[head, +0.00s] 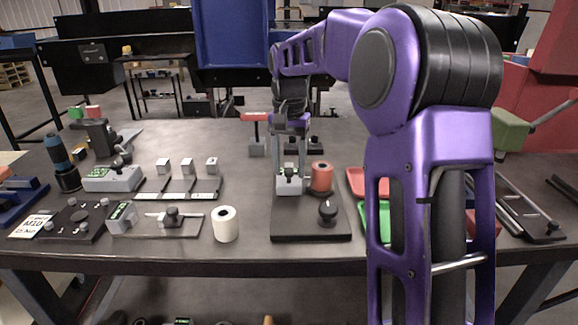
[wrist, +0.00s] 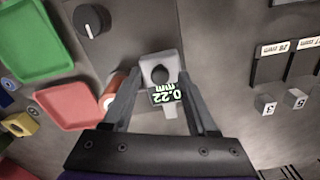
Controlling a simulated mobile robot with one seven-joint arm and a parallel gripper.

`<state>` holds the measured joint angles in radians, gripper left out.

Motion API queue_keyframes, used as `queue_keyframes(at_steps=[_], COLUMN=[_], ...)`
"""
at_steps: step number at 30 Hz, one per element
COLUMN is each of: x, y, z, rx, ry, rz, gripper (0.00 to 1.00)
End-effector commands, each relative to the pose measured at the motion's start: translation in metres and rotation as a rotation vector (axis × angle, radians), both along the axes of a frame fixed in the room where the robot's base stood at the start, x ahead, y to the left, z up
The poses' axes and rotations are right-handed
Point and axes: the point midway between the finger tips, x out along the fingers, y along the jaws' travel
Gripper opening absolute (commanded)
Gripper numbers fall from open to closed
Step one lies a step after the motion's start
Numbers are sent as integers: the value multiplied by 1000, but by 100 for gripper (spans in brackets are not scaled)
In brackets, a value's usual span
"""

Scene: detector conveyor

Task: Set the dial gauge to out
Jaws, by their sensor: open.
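A grey gauge (head: 289,186) with a small green-lit display stands on a dark base plate (head: 292,233) in the middle of the table. In the wrist view the gauge (wrist: 157,68) has a dark round part, and its display (wrist: 165,93) reads 0.22 mm, upside down. A black knob with a white mark (head: 327,211) sits on the front right of the plate; it also shows in the wrist view (wrist: 91,20). My gripper (wrist: 160,82) is open, with one finger on each side of the gauge; I cannot tell whether they touch it. In the head view my gripper (head: 290,160) hides the gauge's upper part.
An orange-red cylinder (head: 321,178) stands close beside the gauge, near one finger. Red (head: 359,181) and green (head: 378,232) trays lie to the right, partly behind my arm.

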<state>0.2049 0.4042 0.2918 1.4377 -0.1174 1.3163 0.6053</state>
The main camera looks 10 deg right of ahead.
Motion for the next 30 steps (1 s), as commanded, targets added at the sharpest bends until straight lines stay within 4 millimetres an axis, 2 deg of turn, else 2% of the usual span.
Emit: queue_keyframes(at_steps=[6,15,16,30], x=[0,0,0,0], y=[0,0,0,0], z=[0,0,0,1], rx=[0,0,0,0], ry=[0,0,0,0], rz=[0,0,0,0], gripper=[57,3,0,0])
